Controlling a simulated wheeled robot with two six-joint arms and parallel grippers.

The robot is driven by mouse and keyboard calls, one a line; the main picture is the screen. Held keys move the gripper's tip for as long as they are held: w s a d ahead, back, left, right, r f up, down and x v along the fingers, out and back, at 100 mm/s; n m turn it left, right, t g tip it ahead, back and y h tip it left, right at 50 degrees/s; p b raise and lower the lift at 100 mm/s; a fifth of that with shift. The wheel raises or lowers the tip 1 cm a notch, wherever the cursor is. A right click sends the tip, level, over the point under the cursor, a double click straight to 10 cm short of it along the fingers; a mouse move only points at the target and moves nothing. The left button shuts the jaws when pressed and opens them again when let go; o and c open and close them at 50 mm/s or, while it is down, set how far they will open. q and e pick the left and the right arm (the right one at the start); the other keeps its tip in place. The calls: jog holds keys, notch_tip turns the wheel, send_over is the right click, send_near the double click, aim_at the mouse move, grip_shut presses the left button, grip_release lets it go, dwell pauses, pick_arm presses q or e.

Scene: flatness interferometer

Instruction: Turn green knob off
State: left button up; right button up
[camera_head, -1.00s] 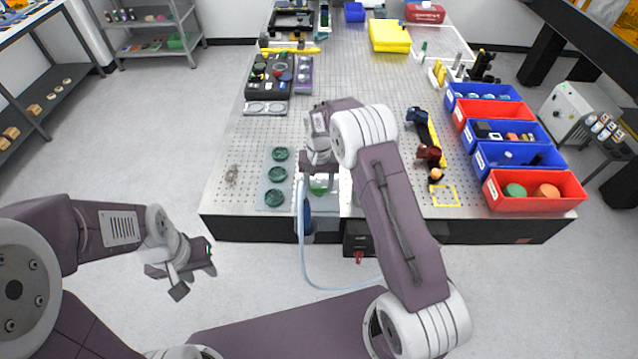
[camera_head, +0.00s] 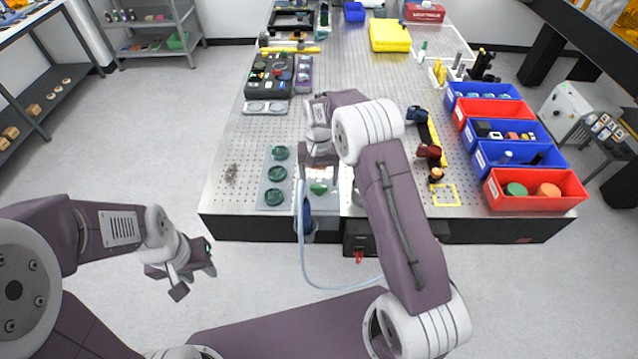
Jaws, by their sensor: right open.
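A green knob (camera_head: 318,188) shows on a pale, shiny unit at the front edge of the perforated table. My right gripper (camera_head: 319,192) is over it, pointing down and toward the front edge. Its jaws are apart, with the green knob visible between them. I cannot tell whether a finger touches the knob, and part of the unit is hidden by the gripper. My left gripper (camera_head: 194,280) is off the table at the lower left, over the floor, with its fingers apart and empty.
A clear plate with green discs (camera_head: 277,174) lies left of my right gripper. A pale hose (camera_head: 303,262) hangs over the front edge. A dark control box (camera_head: 270,75) stands farther back. Red and blue bins (camera_head: 535,203) line the right edge.

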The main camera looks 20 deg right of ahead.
aim_at(319, 186)
notch_tip(319, 186, up, 6)
jog(key=shift+r+b, duration=0.25)
jog(key=shift+b, duration=0.05)
jog(key=shift+s, duration=0.1)
jog(key=s+d+r, duration=0.2)
jog(key=s+r, duration=0.4)
jog(key=s, duration=0.3)
jog(key=s+f+n, duration=0.1)
jog(key=s+f, duration=0.3)
jog(key=s, duration=0.3)
jog(key=s+f+n+t, duration=0.1)
jog(key=s+f+n, duration=0.1)
jog(key=s, duration=0.5)
jog(key=shift+s+f, duration=0.3)
jog(key=shift+f, duration=0.6)
jog(key=shift+d, duration=0.1)
